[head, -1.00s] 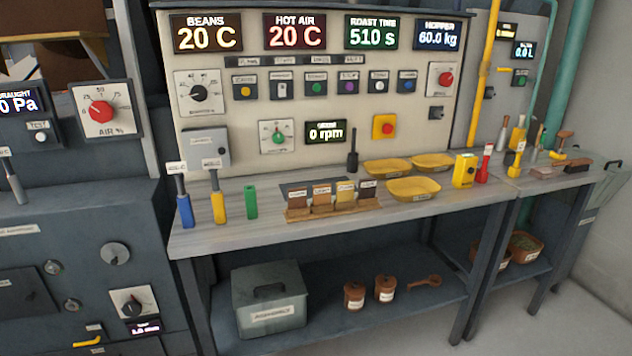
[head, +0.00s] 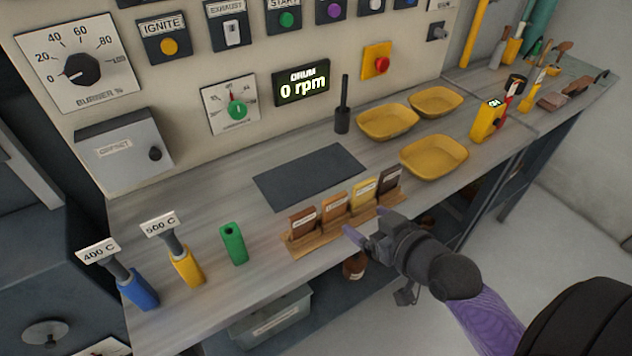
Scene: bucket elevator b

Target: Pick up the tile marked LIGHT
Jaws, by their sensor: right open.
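Several small tiles stand in a row in a wooden rack (head: 318,240) near the bench's front edge. From left to right they are a reddish-brown tile (head: 304,224), an orange-brown tile (head: 335,208), a yellow tile (head: 364,196) and a dark brown tile (head: 389,183). Each has a small pale label that is too small to read surely, so I cannot tell which says LIGHT; the yellow one is the palest. My right gripper (head: 366,226) is open and empty, with purple-tipped fingers just in front of the rack. My left gripper is out of view.
A dark mat (head: 308,175) lies behind the rack. A green holder (head: 233,243) and yellow and blue holders with handled tools stand left. Yellow trays (head: 434,158) and a yellow device (head: 487,120) are right. The control panel closes off the back.

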